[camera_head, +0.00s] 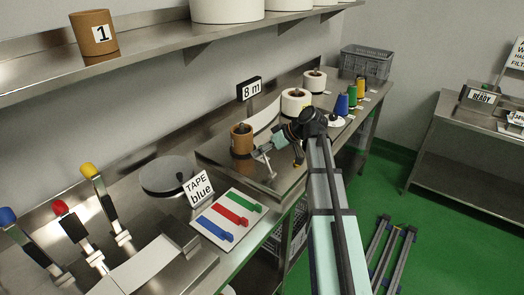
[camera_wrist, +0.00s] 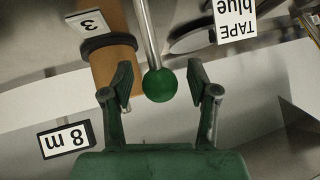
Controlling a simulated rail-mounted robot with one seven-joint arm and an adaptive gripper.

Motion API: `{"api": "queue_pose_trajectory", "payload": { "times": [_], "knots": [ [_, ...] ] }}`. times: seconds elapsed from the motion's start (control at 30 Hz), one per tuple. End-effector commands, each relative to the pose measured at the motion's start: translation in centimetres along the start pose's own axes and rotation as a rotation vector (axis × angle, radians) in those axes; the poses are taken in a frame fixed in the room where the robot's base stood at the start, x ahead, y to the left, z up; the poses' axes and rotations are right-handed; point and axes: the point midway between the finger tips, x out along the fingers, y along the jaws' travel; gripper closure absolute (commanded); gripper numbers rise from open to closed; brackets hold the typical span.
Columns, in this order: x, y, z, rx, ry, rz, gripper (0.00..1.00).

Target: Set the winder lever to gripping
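The winder lever shows in the wrist view as a metal rod with a round green knob (camera_wrist: 160,84) at its lower end in the picture. My gripper (camera_wrist: 160,88) is open, with one finger on each side of the knob. Gaps show between the knob and both fingers, so the gripper is not closed on it. In the head view, my gripper (camera_head: 264,153) is over the steel winder table, just right of a brown roll (camera_head: 241,140). The knob is not clear there. The lever's setting cannot be told.
The brown roll with a 3 label (camera_wrist: 90,24) is close to one finger. A "TAPE blue" sign (camera_head: 199,188) and a board with coloured strips (camera_head: 228,219) are nearby. An "8 m" sign (camera_head: 250,88) and white rolls (camera_head: 295,101) are farther back.

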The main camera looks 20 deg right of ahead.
Motion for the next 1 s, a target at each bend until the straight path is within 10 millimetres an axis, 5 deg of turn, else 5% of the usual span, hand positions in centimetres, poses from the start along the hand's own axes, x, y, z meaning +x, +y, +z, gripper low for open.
{"api": "queue_pose_trajectory", "payload": {
  "times": [0.27, 0.73, 1.0],
  "knots": [
    [-0.8, 0.0, 0.0, 0.000, 0.000, 0.001, 0.41],
    [-8.9, 0.0, 0.0, 0.000, 0.001, 0.002, 0.41],
    [-11.7, 0.0, 0.0, 0.000, 0.001, 0.001, 0.41]
  ]
}}
